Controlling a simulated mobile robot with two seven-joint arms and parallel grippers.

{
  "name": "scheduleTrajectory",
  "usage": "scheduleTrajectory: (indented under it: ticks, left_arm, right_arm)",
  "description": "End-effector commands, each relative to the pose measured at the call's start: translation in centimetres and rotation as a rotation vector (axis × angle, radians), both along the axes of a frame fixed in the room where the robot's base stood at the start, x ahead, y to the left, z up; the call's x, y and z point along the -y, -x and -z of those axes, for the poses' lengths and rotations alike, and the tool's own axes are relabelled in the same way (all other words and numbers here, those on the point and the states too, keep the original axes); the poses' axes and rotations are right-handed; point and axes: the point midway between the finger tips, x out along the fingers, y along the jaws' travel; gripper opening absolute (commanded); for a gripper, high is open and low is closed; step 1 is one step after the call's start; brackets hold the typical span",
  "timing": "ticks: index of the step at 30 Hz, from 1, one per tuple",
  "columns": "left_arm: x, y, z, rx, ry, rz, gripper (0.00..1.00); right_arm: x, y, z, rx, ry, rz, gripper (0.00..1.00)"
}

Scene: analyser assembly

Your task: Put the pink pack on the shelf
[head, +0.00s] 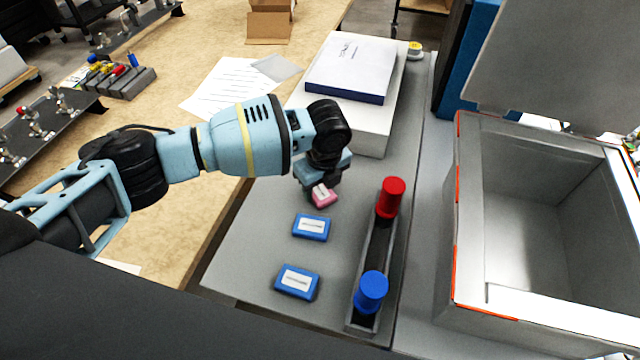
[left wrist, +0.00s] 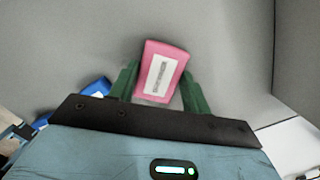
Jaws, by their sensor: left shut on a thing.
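The pink pack (head: 325,198) has a white label and sits at the tip of my left gripper (head: 318,188), over the grey surface (head: 255,245). In the left wrist view the pink pack (left wrist: 161,70) is between the two green fingers of the left gripper (left wrist: 160,88), which is shut on it, and it looks slightly tilted. I cannot tell whether the pack touches the surface below. I cannot tell which part here is the shelf. My right gripper is not in view.
Two blue packs (head: 311,227) (head: 297,282) lie nearer on the grey surface. A dark rack with a red-capped (head: 391,197) and a blue-capped (head: 371,291) tube stands to their right. A white box (head: 352,68) is behind; a large open grey container (head: 470,235) is at right.

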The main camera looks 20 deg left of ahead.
Motion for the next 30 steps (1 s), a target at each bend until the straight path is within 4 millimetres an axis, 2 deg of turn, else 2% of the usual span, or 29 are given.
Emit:
scheduleTrajectory:
  ticks: [8,9,13,23,26,30]
  left_arm:
    - [0.0,0.0,0.3,0.000,0.000,0.000,0.25]
    - [0.0,0.0,0.2,0.001,0.001,0.000,0.53]
    - [0.0,0.0,0.2,0.001,0.001,0.000,0.70]
    - [0.0,0.0,-0.1,0.001,0.000,0.000,0.70]
    - [0.1,0.0,-0.9,0.002,0.002,-0.001,0.70]
    - [0.3,0.2,-3.3,0.004,0.001,0.000,0.70]
  right_arm:
    - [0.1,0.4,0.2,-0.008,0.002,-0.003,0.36]
    - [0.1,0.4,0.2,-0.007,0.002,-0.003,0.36]
    - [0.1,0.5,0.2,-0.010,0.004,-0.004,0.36]
    - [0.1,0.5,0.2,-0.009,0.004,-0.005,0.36]
    - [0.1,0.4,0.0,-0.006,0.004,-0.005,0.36]
    - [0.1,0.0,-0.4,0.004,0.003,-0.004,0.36]
